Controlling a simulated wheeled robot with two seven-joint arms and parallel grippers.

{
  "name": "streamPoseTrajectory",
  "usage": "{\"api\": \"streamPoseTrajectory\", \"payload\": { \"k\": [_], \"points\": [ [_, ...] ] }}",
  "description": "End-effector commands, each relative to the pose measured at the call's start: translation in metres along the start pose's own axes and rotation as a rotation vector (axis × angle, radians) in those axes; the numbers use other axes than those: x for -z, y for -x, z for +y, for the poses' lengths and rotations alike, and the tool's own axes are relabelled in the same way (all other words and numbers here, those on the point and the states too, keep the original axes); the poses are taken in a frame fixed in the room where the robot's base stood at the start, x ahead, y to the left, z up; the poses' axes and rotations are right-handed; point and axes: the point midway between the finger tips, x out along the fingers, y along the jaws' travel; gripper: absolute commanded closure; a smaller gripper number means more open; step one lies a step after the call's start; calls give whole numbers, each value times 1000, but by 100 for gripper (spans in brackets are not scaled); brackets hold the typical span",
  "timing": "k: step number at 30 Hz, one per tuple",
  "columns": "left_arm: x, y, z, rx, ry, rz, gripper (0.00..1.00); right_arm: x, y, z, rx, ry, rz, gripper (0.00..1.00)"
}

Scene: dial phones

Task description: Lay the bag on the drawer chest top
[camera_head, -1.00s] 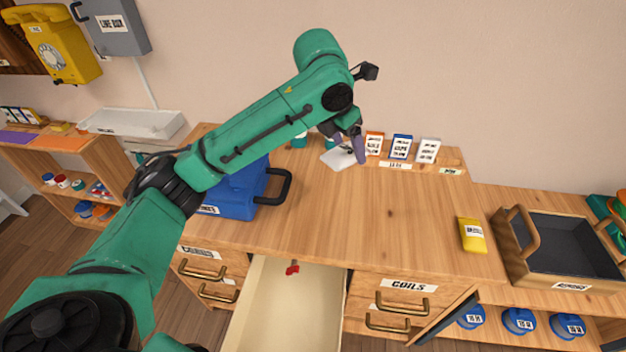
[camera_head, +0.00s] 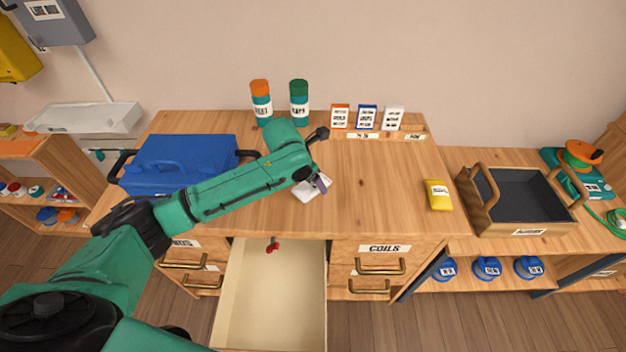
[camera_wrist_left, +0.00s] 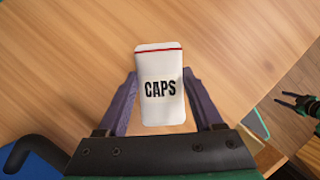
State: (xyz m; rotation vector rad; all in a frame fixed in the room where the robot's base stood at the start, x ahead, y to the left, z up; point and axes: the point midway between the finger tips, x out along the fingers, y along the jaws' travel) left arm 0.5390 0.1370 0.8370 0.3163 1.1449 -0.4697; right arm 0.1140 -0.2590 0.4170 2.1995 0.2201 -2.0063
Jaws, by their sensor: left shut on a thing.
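My left gripper (camera_head: 318,182) is shut on a small white bag (camera_head: 306,190) over the middle of the drawer chest top (camera_head: 370,190). In the left wrist view the bag (camera_wrist_left: 160,90) reads CAPS, has a red line along one end, and sits between the purple fingers (camera_wrist_left: 158,100). The bag lies roughly flat, on or just above the wood; I cannot tell whether it touches. A green and black gripper, likely my right one (camera_wrist_left: 298,103), shows small at the right edge of the left wrist view. Its jaws are too small to judge.
A blue case (camera_head: 180,163) stands on the chest's left part, two jars (camera_head: 299,103) and several cards (camera_head: 367,117) at the back, a yellow packet (camera_head: 438,195) at right. A drawer (camera_head: 270,300) is pulled out in front. The wood right of the bag is clear.

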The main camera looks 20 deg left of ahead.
Motion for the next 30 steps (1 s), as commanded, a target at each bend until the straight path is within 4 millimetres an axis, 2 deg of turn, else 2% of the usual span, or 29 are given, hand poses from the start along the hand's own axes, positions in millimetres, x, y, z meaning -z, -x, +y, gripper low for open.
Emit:
{"api": "streamPoseTrajectory", "payload": {
  "k": [2, 3, 4, 5, 14, 17, 20, 27, 30],
  "points": [
    [0, 0, 0, 0, 0, 1, 87, 0, 0, 0, 0, 0, 0, 50],
    [0, 0, 0, 0, 0, 2, 21, 0, 0, 0, 0, 0, 0, 50],
    [0, 0, 0, 0, 0, 2, 9, 0, 0, 0, 0, 0, 0, 50],
    [0, 0, 0, 0, 0, 2, 2, 0, 0, 0, 0, 0, 0, 50],
    [0, 1, 0, -1, 0, 2, 2, 0, 0, 0, 0, 0, 0, 50],
    [0, 10, 1, -2, 0, 1, 2, 0, 0, 0, 0, 0, 1, 50],
    [-1, 31, 1, -3, -1, -2, 2, 0, 0, 0, 1, 0, 1, 50],
    [0, 95, 1, -4, -2, -1, 2, 0, -1, 0, 1, 0, 1, 50],
    [-1, 112, 1, -1, 1, 0, 2, 0, -1, 0, 1, 0, 1, 50]
  ]
}}
